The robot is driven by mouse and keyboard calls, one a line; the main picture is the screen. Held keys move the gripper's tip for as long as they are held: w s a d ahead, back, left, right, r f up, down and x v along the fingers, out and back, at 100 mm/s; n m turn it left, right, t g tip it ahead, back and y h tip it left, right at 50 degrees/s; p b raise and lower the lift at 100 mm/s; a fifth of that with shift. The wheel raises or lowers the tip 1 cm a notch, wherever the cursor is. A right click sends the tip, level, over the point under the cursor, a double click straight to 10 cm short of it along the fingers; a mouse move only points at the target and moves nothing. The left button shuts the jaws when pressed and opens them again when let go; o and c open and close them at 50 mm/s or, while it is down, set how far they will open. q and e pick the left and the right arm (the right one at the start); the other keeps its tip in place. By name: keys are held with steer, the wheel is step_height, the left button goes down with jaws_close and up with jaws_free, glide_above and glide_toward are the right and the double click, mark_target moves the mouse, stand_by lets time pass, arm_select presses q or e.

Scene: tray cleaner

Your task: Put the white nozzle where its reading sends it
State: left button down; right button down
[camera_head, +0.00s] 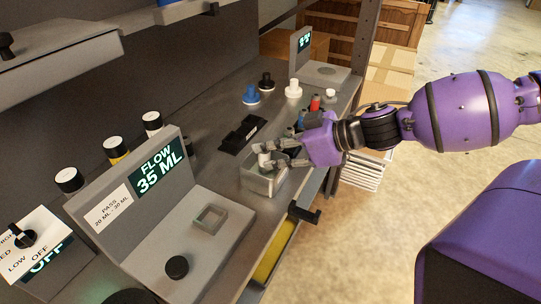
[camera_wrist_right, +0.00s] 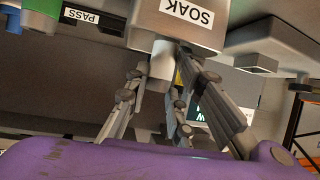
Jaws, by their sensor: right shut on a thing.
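My right gripper (camera_head: 268,156) is shut on the white nozzle (camera_head: 264,160), over the grey open bin (camera_head: 250,183). In the right wrist view the white nozzle (camera_wrist_right: 161,66) shows between the fingers, against the bin labelled SOAK (camera_wrist_right: 190,16); I cannot tell whether its lower end touches the bin. The flow tester (camera_head: 157,168) reads FLOW 35 ML. Its card (camera_head: 108,212) says PASS 20 ML - 30 ML. The tester's square socket (camera_head: 209,218) looks empty. A black holder (camera_head: 239,136) lies behind the bin; a PASS label (camera_wrist_right: 80,15) shows in the wrist view. My left gripper is out of view.
Blue (camera_head: 251,94), black (camera_head: 267,81) and white (camera_head: 293,89) pieces stand farther along the bench. Red and blue items (camera_head: 315,103) are beyond my gripper. A second display (camera_head: 303,42) stands at the far end. White-capped bottles (camera_head: 115,147) line the back. A dial panel (camera_head: 24,240) is at left.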

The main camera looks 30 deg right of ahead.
steer(key=shift+f, duration=0.75)
steer(key=c, duration=1.5)
jaws_free()
steer(key=shift+s, duration=0.1)
steer(key=shift+c, duration=0.2)
steer(key=shift+f, duration=0.15)
